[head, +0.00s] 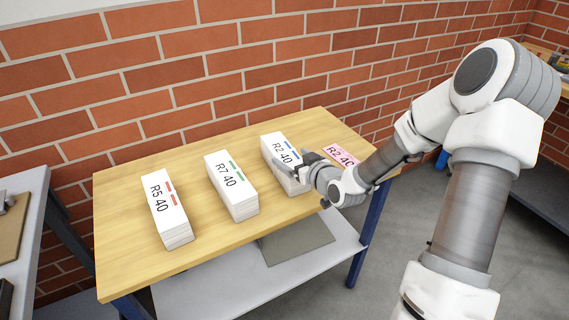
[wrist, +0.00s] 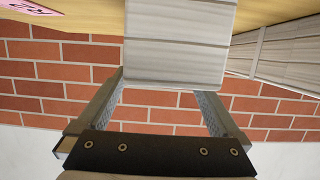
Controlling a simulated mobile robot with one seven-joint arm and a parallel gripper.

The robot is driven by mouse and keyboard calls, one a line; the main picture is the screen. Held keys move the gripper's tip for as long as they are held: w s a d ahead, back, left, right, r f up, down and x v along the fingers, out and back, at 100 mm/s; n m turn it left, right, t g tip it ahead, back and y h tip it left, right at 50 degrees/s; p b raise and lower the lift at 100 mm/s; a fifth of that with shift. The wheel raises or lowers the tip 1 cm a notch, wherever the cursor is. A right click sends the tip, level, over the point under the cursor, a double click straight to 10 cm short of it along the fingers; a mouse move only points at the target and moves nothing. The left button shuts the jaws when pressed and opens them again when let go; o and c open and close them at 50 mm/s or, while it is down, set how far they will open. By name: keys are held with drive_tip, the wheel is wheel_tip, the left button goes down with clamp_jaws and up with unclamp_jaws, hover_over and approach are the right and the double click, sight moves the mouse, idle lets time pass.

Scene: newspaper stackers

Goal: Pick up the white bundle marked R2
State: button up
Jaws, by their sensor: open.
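The white R2 bundle (head: 279,147) lies on the wooden table, its top printed "R2 40" with a blue mark. My gripper (head: 291,170) is open at its near right end and covers part of it in the head view. In the wrist view the bundle's layered pale end (wrist: 178,60) reaches toward the open jaws (wrist: 160,88). The left finger shows beside its edge. The right fingertip is partly hidden by the bundle. I cannot tell whether either finger touches it.
White bundles R7 (head: 231,184) and R5 (head: 166,206) stand to the left on the table (head: 122,218). A pink card marked R2 (head: 341,155) lies to the right. A brick wall (head: 215,65) is behind. A lower shelf (head: 230,290) shows beneath.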

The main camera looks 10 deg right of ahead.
sight(284, 152)
drive_tip(key=x, duration=0.5)
drive_tip(key=shift+b, duration=0.35)
clamp_jaws()
drive_tip(key=shift+r, duration=0.2)
